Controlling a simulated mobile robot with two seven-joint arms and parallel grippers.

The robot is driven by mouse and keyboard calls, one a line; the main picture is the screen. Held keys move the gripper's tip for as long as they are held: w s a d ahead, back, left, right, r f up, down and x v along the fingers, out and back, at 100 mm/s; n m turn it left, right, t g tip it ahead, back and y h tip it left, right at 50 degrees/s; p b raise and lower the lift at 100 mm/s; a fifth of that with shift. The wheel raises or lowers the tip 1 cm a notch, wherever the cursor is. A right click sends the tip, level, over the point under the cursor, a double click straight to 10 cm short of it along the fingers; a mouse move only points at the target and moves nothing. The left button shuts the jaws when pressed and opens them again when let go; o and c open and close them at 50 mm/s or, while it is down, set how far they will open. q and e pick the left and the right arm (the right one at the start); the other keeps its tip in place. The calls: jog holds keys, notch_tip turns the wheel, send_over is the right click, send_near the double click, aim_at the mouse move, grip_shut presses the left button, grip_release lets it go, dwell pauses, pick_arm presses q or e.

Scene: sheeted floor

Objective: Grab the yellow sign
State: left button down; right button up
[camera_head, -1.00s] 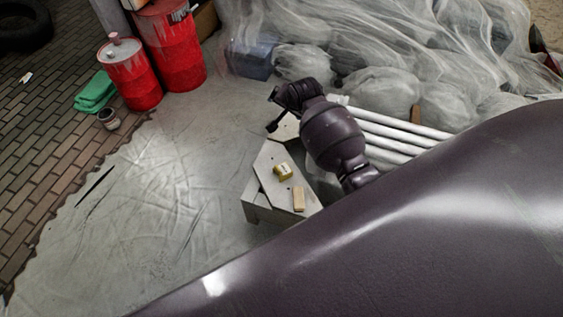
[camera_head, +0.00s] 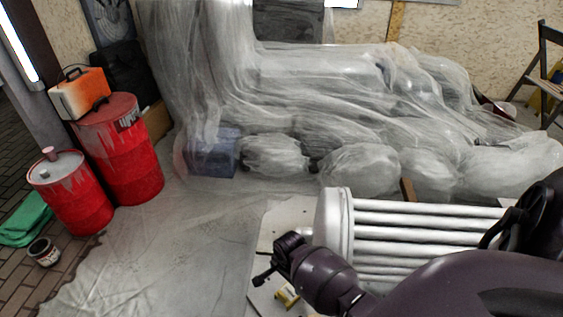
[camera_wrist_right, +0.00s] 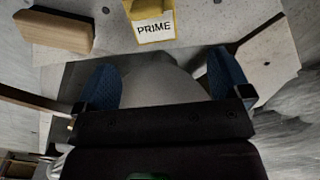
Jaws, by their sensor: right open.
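The yellow sign (camera_wrist_right: 152,22) is a small yellow block with a white label reading PRIME. It stands on the pale board top (camera_wrist_right: 205,20), at the top edge of the right wrist view. In the head view its yellow part (camera_head: 287,297) shows at the bottom, partly hidden by my right arm. My right gripper (camera_wrist_right: 165,82) is open and empty, its blue fingertips pointing towards the sign but apart from it. In the head view the right gripper (camera_head: 265,277) is beside the sign. My left gripper is not in view.
A wooden block (camera_wrist_right: 53,31) lies left of the sign. A white ribbed radiator (camera_head: 430,225) stands close behind my right arm. Red drums (camera_head: 125,155) and a small can (camera_head: 44,252) are at the left. Sheeted bulky things (camera_head: 360,170) fill the back. Sheeted floor at the lower left is clear.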

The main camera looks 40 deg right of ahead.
jog(key=b, duration=0.2)
send_over(289, 292)
notch_tip(289, 292, down, 4)
jog(key=shift+w+d+f, duration=0.1)
jog(key=shift+f, duration=0.15)
jog(key=shift+w+f, duration=0.15)
jog(key=shift+f, duration=0.4)
jog(key=f+b, duration=0.1)
jog(key=f, duration=0.1)
jog(key=s+f+b, duration=0.1)
jog(key=f, duration=0.1)
jog(key=shift+f+b, duration=0.2)
jog(key=shift+b, duration=0.15)
jog(key=shift+w+f, duration=0.1)
jog(key=shift+f, duration=0.05)
jog(key=shift+w+r, duration=0.15)
jog(key=shift+r, duration=0.05)
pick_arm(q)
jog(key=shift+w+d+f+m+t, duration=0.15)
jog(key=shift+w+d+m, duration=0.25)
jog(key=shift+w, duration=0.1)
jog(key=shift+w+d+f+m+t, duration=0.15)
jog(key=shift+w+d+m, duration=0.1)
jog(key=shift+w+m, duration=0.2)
pick_arm(e)
jog(key=c, duration=1.1)
